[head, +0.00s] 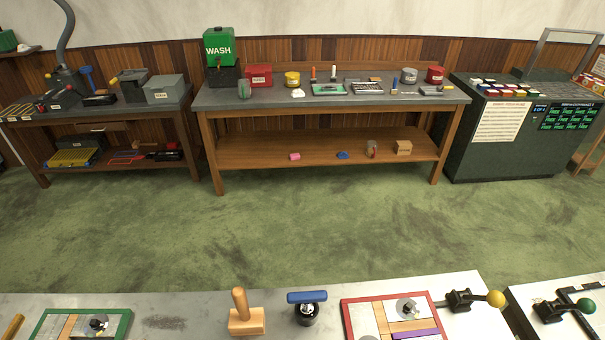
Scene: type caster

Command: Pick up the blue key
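A tool with a blue T-shaped handle (307,297) and a dark round base stands upright on the near grey table. It looks like the likeliest blue key, but I cannot tell for sure. A small blue item (343,155) lies on the lower shelf of the far bench, too small to make out. Another blue handle (88,77) shows on the left bench. Neither of my grippers is in the head view.
The near table (200,300) holds a wooden stamp-like block (246,316), a green-framed tray (125,325) and a red-framed tray (345,320). A lever with a yellow knob (496,299) is at the right. Green floor (300,225) lies open before the far wooden bench (205,130).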

